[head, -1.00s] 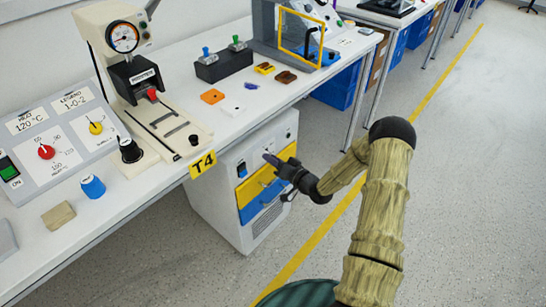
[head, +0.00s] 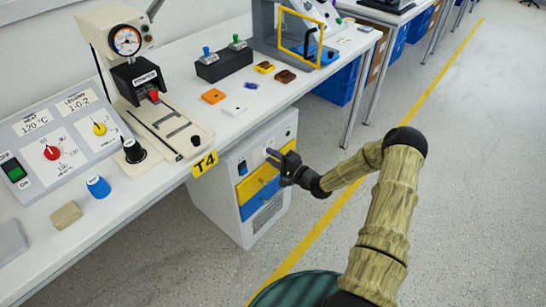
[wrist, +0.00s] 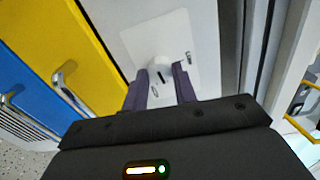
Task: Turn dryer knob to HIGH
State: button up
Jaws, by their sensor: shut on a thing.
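The dryer is a white cabinet (head: 233,222) under the bench, with a yellow drawer, a blue drawer and a control face near the top. My gripper (head: 272,157) reaches its upper front from the right. In the wrist view, the white round dryer knob (wrist: 159,66) with a dark pointer mark sits on a pale plate (wrist: 183,32). The two purple fingers of my gripper (wrist: 162,80) are on either side of the knob, closed on it. Small dark labels are printed on the plate, too small to read. In the head view my fingers cover the knob.
A yellow drawer (wrist: 62,40) with a metal handle and a blue drawer (wrist: 30,90) lie left of the knob. The white bench (head: 130,195) above carries a heat press, a control box (head: 30,150) and small parts. The floor right of the cabinet is clear.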

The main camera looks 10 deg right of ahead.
jog(key=m, duration=0.6)
jog(key=shift+d+f+m, duration=0.1)
jog(key=shift+f+m, duration=0.1)
jog(key=shift+m, duration=0.2)
dwell(0.3)
jog(key=o, duration=1)
jog(key=shift+r, duration=0.1)
jog(key=shift+c, duration=0.2)
jog(key=f+p+v, duration=0.1)
jog(key=v, duration=1.6)
jog(key=shift+d+r, duration=0.3)
jog(key=shift+r, duration=0.1)
